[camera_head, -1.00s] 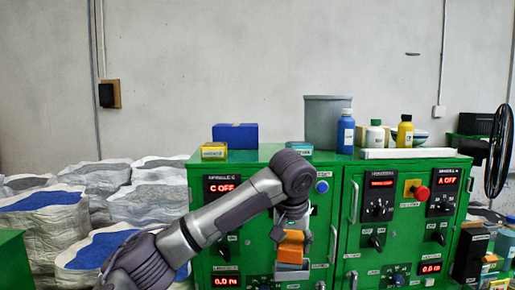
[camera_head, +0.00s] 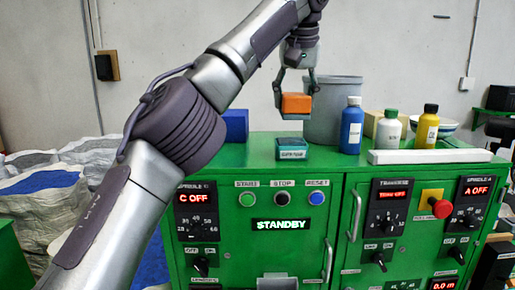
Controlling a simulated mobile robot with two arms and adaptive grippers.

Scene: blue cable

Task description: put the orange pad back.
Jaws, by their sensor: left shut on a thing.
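The orange pad (camera_head: 296,103) is a small orange block. My left gripper (camera_head: 296,108) is shut on it and holds it in the air above the top of the green cabinet (camera_head: 262,160). Below the pad, a small teal box (camera_head: 291,149) with a pale label sits on the cabinet top, with a gap between them. The grey bin (camera_head: 335,112) stands just right of the pad. My right gripper is not in view.
A blue box (camera_head: 235,125) is partly behind my left arm. The cabinet front edge near the teal box is clear.

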